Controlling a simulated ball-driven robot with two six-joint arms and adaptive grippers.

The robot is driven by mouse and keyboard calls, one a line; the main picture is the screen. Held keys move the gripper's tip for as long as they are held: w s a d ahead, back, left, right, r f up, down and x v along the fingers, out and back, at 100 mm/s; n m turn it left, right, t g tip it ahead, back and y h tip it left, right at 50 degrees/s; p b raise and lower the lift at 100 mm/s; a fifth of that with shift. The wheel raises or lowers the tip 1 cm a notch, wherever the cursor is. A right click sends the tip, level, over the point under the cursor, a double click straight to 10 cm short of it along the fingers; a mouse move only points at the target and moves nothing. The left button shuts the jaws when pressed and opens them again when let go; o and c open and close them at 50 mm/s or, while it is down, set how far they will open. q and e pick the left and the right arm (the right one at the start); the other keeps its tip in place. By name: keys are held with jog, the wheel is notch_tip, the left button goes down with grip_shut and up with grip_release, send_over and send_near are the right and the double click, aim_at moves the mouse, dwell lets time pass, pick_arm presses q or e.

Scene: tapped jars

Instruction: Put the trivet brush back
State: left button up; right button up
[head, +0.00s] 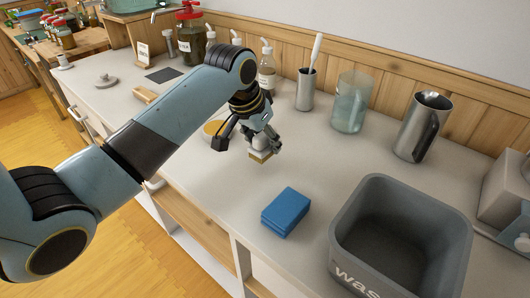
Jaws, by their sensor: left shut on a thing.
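My left gripper (258,143) is shut on a small block-like brush (261,156), with a pale upper part and a tan-yellow lower part. It is over the counter, behind the blue folded cloth; I cannot tell whether the brush touches the counter. A round tan disc (212,128), perhaps the trivet, lies just left of the gripper and is partly hidden by it. My right gripper is not in view.
A blue cloth (286,211) and a grey wash tub (345,230) stand in front. A metal cup (305,92) with a white-handled tool, a glass jar (351,103) and a metal pitcher (423,127) stand behind. The counter between the brush and cups is clear.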

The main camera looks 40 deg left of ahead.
aim_at(265, 153)
pick_arm(q)
jog(key=shift+f, duration=1.9)
jog(key=o, duration=1.1)
jog(key=shift+f, duration=0.1)
jog(key=shift+o, duration=0.2)
jog(key=p+v, duration=0.1)
jog(key=v, duration=1.1)
